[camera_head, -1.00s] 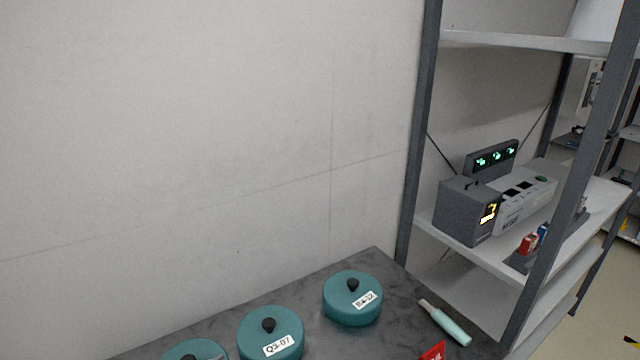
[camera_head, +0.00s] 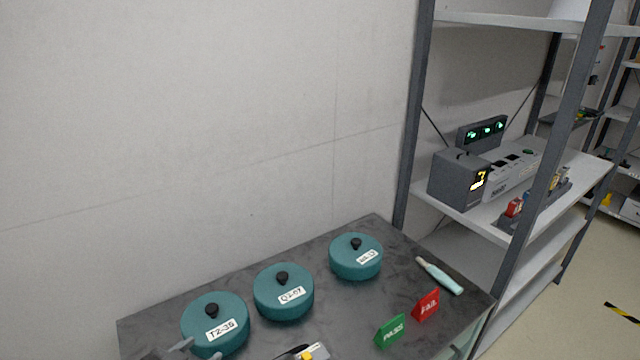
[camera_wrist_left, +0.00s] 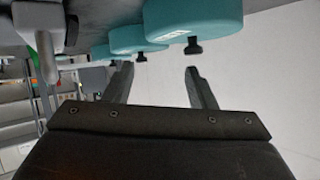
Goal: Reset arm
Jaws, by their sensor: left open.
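My left gripper (camera_head: 182,349) shows at the bottom left edge of the head view, by the near teal pot labelled T2-3S (camera_head: 215,325). In the left wrist view its two fingers (camera_wrist_left: 158,84) stand apart with nothing between them. That view is upside down, with teal lidded pots (camera_wrist_left: 192,20) and their black knobs beyond the fingers. Two more teal pots, one labelled Q3-07 (camera_head: 283,293) and a far one (camera_head: 355,257), stand in a row on the dark table (camera_head: 330,318).
A green PASS sign (camera_head: 389,331), a red FAIL sign (camera_head: 426,304) and a pale blue tool (camera_head: 440,276) lie to the right on the table. A grey shelf (camera_head: 505,222) holds a grey device (camera_head: 460,180).

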